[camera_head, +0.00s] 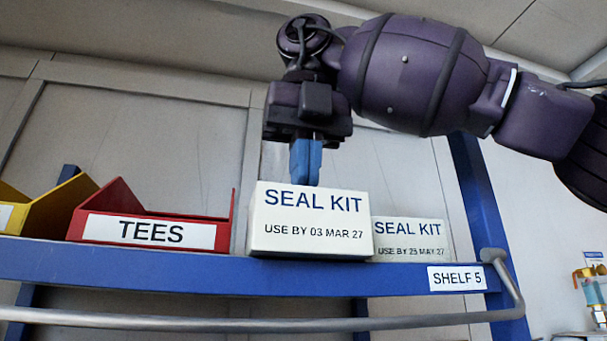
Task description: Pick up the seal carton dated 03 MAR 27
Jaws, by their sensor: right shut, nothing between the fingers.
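The seal carton dated 03 MAR 27 (310,222) is a white box marked SEAL KIT. It stands upright on the blue shelf (200,273), near the shelf's front. My right gripper (306,180) has blue fingers pointing down over the top of this carton. The fingers are shut with nothing between them. Their tips are at the carton's top edge; I cannot tell whether they touch it or are just behind or above it. A second white seal carton, dated 25 MAY 27 (408,242), stands to the right. My left gripper is not in view.
A red bin labelled TEES (150,232) stands left of the carton, with a yellow bin (45,208) farther left. A grey rail (250,326) runs along the shelf front. A blue upright (478,200) stands at the right, near the SHELF 5 label (457,279).

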